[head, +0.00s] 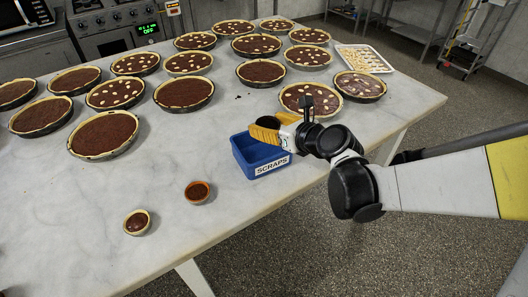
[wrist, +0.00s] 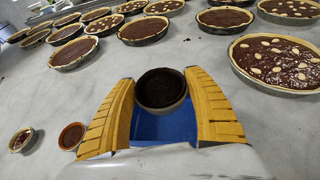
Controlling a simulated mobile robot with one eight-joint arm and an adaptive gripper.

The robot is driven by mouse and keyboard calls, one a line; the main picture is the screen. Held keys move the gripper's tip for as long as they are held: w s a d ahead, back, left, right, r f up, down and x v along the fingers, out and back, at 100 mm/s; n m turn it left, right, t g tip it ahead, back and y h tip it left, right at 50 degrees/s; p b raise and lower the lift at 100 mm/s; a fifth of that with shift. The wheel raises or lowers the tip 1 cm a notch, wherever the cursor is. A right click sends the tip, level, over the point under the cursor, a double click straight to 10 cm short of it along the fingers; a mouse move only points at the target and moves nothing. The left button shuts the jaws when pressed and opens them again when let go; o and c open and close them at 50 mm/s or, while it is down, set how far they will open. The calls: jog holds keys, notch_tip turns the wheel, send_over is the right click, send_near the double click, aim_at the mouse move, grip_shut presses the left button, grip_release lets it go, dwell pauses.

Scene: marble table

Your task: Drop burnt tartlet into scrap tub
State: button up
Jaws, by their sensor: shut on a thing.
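In the head view the tartlet (head: 268,121) shows partly, as a dark shape at the fingers. The blue scrap tub (head: 262,168), labelled SCRAPS, stands on the table directly below my gripper (head: 266,128). In the wrist view the tub's blue inside (wrist: 165,127) shows between the fingers beneath the tartlet. The tub's contents are mostly hidden.
Two small tartlets, one redder (head: 198,191) and one pale-rimmed (head: 137,222), sit left of the tub on the marble table (head: 70,210). Several large chocolate tarts fill the table's back and left. A white tray (head: 363,58) lies at the far right. The table's front is mostly clear.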

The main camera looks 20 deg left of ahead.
jog(key=shift+f, duration=0.15)
jog(key=o, duration=1.3)
